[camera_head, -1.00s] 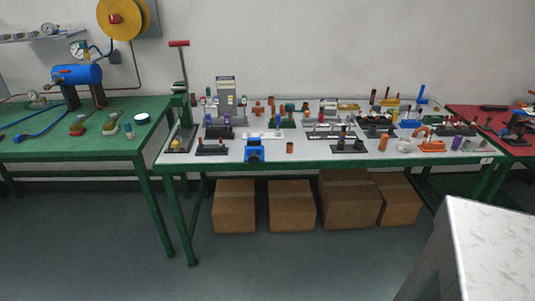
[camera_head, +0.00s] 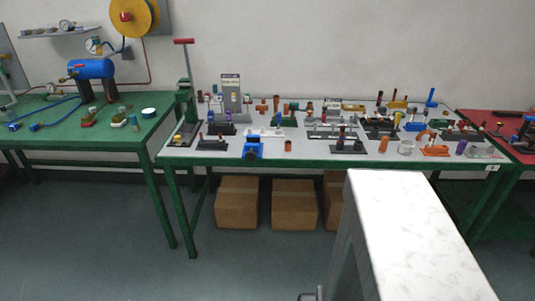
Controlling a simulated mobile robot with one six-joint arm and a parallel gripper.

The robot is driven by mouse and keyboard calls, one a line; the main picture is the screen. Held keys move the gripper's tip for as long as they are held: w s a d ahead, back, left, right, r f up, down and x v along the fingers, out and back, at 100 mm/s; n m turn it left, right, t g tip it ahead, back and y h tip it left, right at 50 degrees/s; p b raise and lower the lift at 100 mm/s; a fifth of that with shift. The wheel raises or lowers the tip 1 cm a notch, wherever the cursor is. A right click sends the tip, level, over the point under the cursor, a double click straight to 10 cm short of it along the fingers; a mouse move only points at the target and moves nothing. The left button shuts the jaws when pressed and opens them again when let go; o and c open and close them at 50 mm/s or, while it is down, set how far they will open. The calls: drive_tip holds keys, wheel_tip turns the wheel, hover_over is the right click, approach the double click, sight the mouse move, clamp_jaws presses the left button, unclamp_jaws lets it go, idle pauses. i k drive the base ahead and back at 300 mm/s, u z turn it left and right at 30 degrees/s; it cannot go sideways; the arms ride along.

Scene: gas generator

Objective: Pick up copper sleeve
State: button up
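Several copper-coloured cylinders stand on the grey-topped workbench (camera_head: 225,158), and I cannot tell for certain which is the copper sleeve. A short, hollow-looking one (camera_head: 288,146) stands near the front edge, just right of a blue vise-like block (camera_head: 253,149). A taller orange-brown one (camera_head: 384,144) stands further right, beside a pale ring-shaped piece (camera_head: 406,147). Smaller copper-coloured fittings (camera_head: 262,108) lie towards the back.
A pale marble-topped block (camera_head: 415,225) stands in the right foreground, in front of the bench. Cardboard boxes (camera_head: 237,203) sit under the bench. A green table (camera_head: 75,138) is at left, a red one (camera_head: 515,145) at right. Floor at front left is clear.

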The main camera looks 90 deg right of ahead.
sight(288, 146)
drive_tip(key=u, duration=0.65)
drive_tip(key=k, duration=2.65)
drive_tip(key=z, duration=0.6)
